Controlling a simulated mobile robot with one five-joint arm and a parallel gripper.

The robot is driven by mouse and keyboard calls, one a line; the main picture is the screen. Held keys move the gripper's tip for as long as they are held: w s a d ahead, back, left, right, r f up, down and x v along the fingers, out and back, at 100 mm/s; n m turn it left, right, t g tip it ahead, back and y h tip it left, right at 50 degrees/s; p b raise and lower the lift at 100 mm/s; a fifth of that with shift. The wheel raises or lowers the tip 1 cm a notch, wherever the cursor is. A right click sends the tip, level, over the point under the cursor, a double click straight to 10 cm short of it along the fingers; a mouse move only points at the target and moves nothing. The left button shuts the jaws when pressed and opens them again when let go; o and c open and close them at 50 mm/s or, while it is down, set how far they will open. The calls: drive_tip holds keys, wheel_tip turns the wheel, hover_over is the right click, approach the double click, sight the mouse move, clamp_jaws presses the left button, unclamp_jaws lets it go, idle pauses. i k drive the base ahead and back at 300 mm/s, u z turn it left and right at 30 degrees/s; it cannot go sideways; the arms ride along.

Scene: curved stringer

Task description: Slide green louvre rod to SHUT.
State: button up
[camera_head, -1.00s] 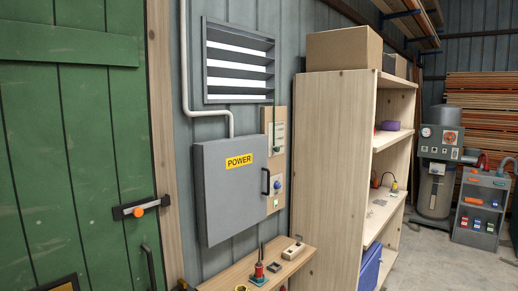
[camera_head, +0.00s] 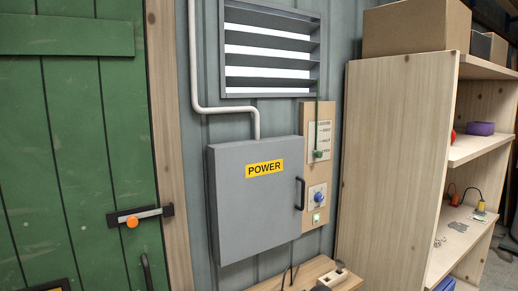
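The louvre rod (camera_head: 318,128) is a thin green rod hanging from the right part of the louvre vent (camera_head: 268,50). It ends in a small green knob (camera_head: 318,154) on a pale scale plate (camera_head: 325,138) with several marks. The knob sits near the lowest mark; the lettering is too small to read surely. The vent's grey slats have bright gaps between them. The plate is fixed on a wooden board (camera_head: 304,112) right of the POWER box. My gripper is not in view.
The grey POWER box (camera_head: 235,210), with a black handle (camera_head: 300,194), stands out from the wall left of the board. Below the scale is a blue knob (camera_head: 319,197). A wooden shelf unit (camera_head: 385,170) rises close on the right. A bench (camera_head: 265,284) juts out below.

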sight(316, 153)
drive_tip(key=u, duration=0.35)
drive_tip(key=i, duration=0.45)
drive_tip(key=u, duration=0.2)
drive_tip(key=k, duration=0.8)
drive_tip(key=u, duration=0.15)
drive_tip(key=i, duration=0.85)
drive_tip(key=z, duration=0.1)
